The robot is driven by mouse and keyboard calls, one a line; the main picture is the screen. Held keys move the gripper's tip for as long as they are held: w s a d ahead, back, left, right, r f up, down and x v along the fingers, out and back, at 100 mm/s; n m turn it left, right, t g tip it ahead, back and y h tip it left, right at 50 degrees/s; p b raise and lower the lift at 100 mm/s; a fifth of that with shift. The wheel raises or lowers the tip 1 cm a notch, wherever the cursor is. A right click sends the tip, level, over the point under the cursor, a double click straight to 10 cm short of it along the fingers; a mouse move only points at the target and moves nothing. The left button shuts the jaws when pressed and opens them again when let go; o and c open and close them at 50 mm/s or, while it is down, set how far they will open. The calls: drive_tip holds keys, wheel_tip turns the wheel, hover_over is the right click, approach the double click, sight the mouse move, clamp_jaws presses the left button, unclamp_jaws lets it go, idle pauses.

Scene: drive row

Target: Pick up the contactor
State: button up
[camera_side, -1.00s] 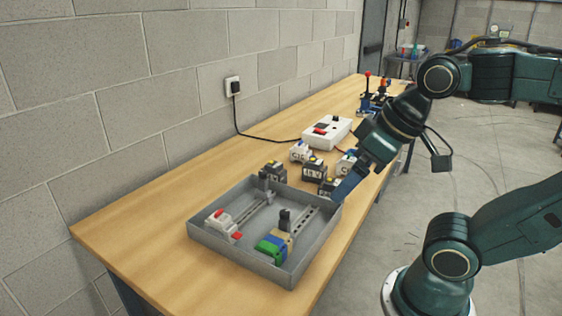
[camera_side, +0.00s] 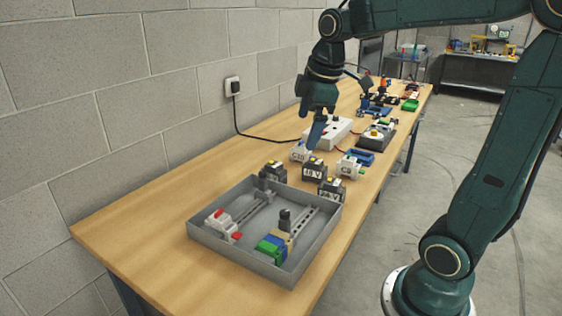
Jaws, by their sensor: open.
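Dark grey blocks with yellow tops, which look like contactors, stand on the bench behind the grey tray. One (camera_side: 274,172) is at the left, one marked with a voltage (camera_side: 313,170) is in the middle, and one (camera_side: 331,189) is at the right by the tray's corner. The labels are mostly too small to read. My gripper (camera_side: 315,143) points down above and behind the middle block, near a white breaker-like part. It is open and holds nothing that I can see.
The grey tray (camera_side: 238,262) holds rails, a white-red part (camera_side: 220,222) and coloured terminal blocks (camera_side: 272,246). White breaker-like parts (camera_side: 300,151) (camera_side: 349,166), a blue bin (camera_side: 360,157) and a white power box (camera_side: 327,132) stand close by. The front left bench (camera_side: 130,228) is clear.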

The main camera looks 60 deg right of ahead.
drive_tip(key=w+d+f+n, duration=0.2)
drive_tip(key=w+d+n, duration=0.15)
drive_tip(key=d, duration=0.25)
drive_tip(key=n+g+y, duration=0.1)
drive_tip(key=n+g, duration=0.2)
drive_tip(key=n, duration=0.5)
hover_over(315, 171)
drive_tip(key=d, duration=0.2)
wheel_tip(315, 171, down, 13)
drive_tip(key=shift+w+d, duration=0.1)
drive_tip(key=shift+w, duration=0.25)
drive_tip(key=shift+f, duration=0.15)
drive_tip(key=shift+f, duration=4.2)
drive_tip(key=shift+w+f, duration=0.2)
drive_tip(key=shift+f, duration=2.4)
